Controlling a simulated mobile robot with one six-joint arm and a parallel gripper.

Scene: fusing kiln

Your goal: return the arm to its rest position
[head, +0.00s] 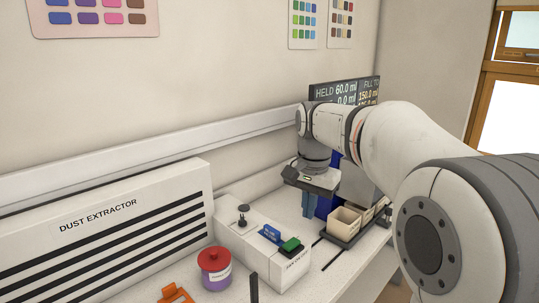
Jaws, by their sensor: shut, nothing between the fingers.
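My arm (395,140) reaches in from the right edge and bends down over the back of the bench. My gripper (309,208) hangs at its end, pointing down, above the worktop between the white box and the tray of bins. Its fingers look close together with nothing seen between them. They are small in this view, and a blue object stands just behind them.
The white box (262,262) carries a black knob and blue and green parts. Beige bins (346,221) stand in a dark tray at the right. A red-lidded jar (215,270), an orange object (175,294) and the dust extractor (105,235) are left. A display (345,92) stands behind my arm.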

